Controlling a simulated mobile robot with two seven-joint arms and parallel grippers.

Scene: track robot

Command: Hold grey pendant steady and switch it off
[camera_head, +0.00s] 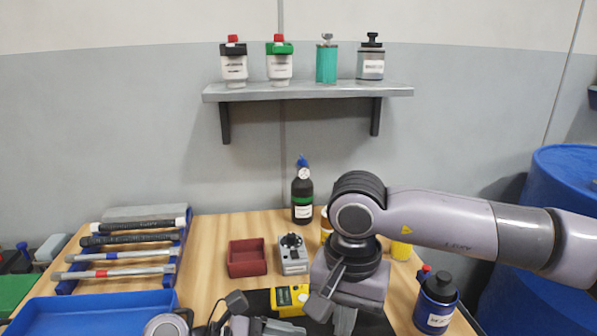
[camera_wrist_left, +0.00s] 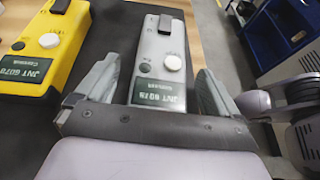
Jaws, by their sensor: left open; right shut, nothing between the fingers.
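The grey pendant (camera_wrist_left: 157,45) lies in the left wrist view, with a dark label, a white round knob, a small dark button and a black part at its far end. My open left gripper (camera_wrist_left: 160,76) has one finger on each side of it; I cannot tell whether they touch it. I cannot make out the grey pendant in the head view, where my right arm covers that part of the table. My right gripper (camera_head: 345,321) points down at the table's front, shut and empty. The knob's setting cannot be read.
A yellow pendant (camera_head: 290,300) lies left of the grey one on a dark mat (camera_head: 259,301). Behind are a red bin (camera_head: 247,258) and a grey device (camera_head: 293,254).

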